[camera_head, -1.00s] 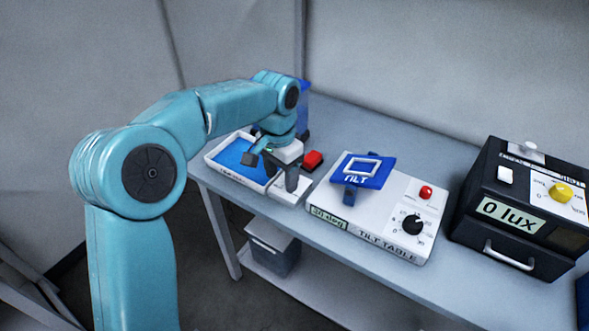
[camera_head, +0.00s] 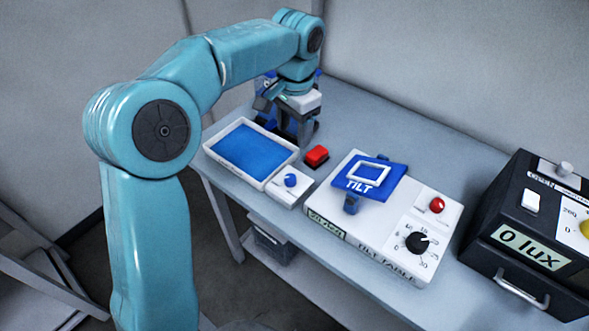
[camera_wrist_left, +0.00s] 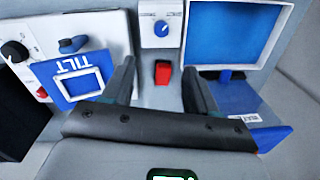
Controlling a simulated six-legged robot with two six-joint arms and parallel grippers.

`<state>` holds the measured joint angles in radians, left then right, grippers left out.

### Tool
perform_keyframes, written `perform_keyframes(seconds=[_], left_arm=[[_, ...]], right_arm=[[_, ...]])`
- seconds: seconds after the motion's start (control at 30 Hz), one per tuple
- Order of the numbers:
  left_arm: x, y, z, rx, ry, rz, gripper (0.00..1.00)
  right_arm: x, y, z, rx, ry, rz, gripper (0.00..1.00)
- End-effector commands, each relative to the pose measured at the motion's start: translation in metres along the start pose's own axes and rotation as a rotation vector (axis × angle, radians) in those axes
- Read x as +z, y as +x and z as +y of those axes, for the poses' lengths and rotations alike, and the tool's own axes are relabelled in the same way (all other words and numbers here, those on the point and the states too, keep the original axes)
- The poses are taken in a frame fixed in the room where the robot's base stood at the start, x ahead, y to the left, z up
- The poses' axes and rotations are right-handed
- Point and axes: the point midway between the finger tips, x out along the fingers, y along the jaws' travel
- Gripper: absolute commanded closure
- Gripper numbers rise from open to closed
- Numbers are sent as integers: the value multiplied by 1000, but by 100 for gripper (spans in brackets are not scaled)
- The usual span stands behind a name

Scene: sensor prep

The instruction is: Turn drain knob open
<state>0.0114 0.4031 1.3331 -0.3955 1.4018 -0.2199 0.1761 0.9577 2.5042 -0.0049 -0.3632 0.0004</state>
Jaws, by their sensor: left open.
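The drain knob (camera_head: 291,180) is a small blue knob on a white block at the front right corner of the blue-filled white tray (camera_head: 207,148). It also shows in the left wrist view (camera_wrist_left: 161,28), top centre, with its pointer slanted. My left gripper (camera_head: 284,115) is behind the tray's back right side, apart from the knob, with nothing held. In the left wrist view its two fingers (camera_wrist_left: 160,85) are spread wide, and the knob lies beyond their tips. My right gripper is in neither view.
A red block (camera_head: 316,156) sits on the table right of the tray; in the wrist view it appears between the fingers. The tilt table (camera_head: 335,205) with its blue plate stands right of it. A black lux box (camera_head: 530,225) is further right. A dark and blue object stands behind my gripper.

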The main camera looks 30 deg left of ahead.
Motion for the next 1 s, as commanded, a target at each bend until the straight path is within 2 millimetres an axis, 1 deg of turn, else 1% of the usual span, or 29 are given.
perform_keyframes(seconds=[0.17, 0.23, 0.5, 0.6, 0.7, 0.8, 1.0], left_arm=[[5, 34, 0, 1, -1, -5, 42], [6, 51, 1, 2, 0, -7, 42], [6, 114, 0, 2, -1, -6, 42], [5, 132, 0, 2, -1, -4, 42], [4, 145, 0, 1, -1, -4, 42], [3, 153, 0, 1, -1, -2, 42], [1, 157, 0, 0, -1, 0, 42]], right_arm=[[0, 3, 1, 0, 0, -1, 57], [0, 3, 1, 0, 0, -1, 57], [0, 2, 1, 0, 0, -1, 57], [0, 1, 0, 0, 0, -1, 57], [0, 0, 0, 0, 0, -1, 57], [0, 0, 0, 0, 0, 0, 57], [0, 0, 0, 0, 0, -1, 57]])
